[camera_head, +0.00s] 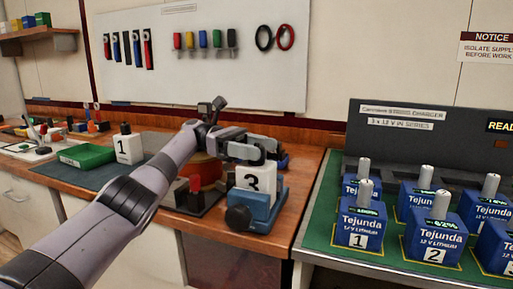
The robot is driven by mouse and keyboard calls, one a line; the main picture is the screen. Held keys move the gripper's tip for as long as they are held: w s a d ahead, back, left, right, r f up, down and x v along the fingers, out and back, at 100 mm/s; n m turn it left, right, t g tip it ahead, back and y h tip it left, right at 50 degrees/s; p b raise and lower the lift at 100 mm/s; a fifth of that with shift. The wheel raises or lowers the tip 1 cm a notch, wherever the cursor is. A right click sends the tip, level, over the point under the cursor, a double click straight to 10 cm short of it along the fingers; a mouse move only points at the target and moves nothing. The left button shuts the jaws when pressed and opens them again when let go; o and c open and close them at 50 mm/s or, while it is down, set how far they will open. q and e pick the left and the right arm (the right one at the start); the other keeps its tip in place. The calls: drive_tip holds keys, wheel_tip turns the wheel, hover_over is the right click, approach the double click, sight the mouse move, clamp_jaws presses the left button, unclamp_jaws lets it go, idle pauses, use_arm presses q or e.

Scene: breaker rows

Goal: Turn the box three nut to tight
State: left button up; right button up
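Box three is a white box marked 3 (256,178), held in a blue vise (262,208) on the wooden bench. My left arm reaches in from the lower left, and my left gripper (250,151) is at the top of box three. The nut on box three cannot be made out; the gripper covers that area. Whether the fingers are closed on it is too small to tell. A white box marked 1 (128,147) stands upright to the left with a dark knob on top. My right gripper is not in view.
A green tray (87,156) lies on a dark mat at the left. A red and dark object (196,186) is close beside the vise. Several blue batteries (437,236) stand on a green-topped charger bench at the right. Tools hang on the whiteboard (205,85) behind.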

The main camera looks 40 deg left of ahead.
use_arm(q)
wheel_tip(320, 180, up, 10)
drive_tip(key=p, duration=0.2)
drive_tip(key=shift+f+p, duration=0.1)
drive_tip(key=shift+p, duration=0.25)
wheel_tip(320, 180, up, 10)
drive_tip(key=p, duration=0.9)
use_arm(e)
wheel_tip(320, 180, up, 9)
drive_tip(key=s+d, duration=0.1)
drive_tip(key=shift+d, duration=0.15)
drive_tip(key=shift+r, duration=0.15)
